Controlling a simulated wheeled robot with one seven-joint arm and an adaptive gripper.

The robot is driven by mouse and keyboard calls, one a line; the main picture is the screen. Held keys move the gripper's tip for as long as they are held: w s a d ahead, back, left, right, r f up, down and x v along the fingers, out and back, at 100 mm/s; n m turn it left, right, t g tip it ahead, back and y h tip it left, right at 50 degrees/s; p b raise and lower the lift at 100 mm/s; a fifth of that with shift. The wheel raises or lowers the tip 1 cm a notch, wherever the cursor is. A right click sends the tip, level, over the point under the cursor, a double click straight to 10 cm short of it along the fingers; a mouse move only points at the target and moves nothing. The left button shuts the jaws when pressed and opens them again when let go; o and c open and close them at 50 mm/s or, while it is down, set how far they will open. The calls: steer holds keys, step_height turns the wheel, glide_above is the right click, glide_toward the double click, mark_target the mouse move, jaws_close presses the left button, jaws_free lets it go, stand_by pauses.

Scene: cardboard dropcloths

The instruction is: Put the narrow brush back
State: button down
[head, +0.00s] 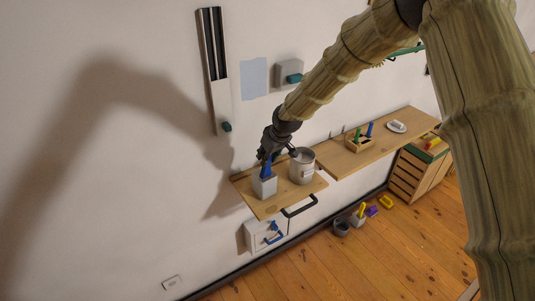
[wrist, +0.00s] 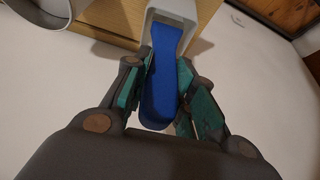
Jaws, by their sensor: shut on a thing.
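The brush with a blue handle (wrist: 160,85) is between the teal-padded fingers of my gripper (wrist: 160,95). Its handle also shows in the head view (head: 266,171), under my gripper (head: 269,155). The gripper is shut on this handle. The brush's far end runs into a pale square holder (head: 264,188) at the left of a small wooden wall shelf (head: 290,199). The holder's rim shows around the handle in the wrist view (wrist: 206,8). The bristles are hidden. I cannot tell how deep the brush sits.
A grey pot (head: 302,168) stands right of the holder, close by. A longer shelf (head: 376,152) to the right bears a wooden caddy (head: 358,144) with coloured handles and a white dish (head: 396,127). A white box (head: 264,235) hangs below. A black bracket (head: 300,207) juts from the shelf front.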

steer(key=shift+f, duration=0.15)
steer(key=c, duration=0.6)
jaws_free()
steer(key=p+v, duration=0.1)
steer(key=v, duration=0.2)
steer(key=p+v, duration=0.2)
steer(key=v, duration=0.1)
steer(key=p+v, duration=0.1)
steer(key=v, duration=0.2)
steer(key=shift+w+a, duration=0.3)
stand_by(0.3)
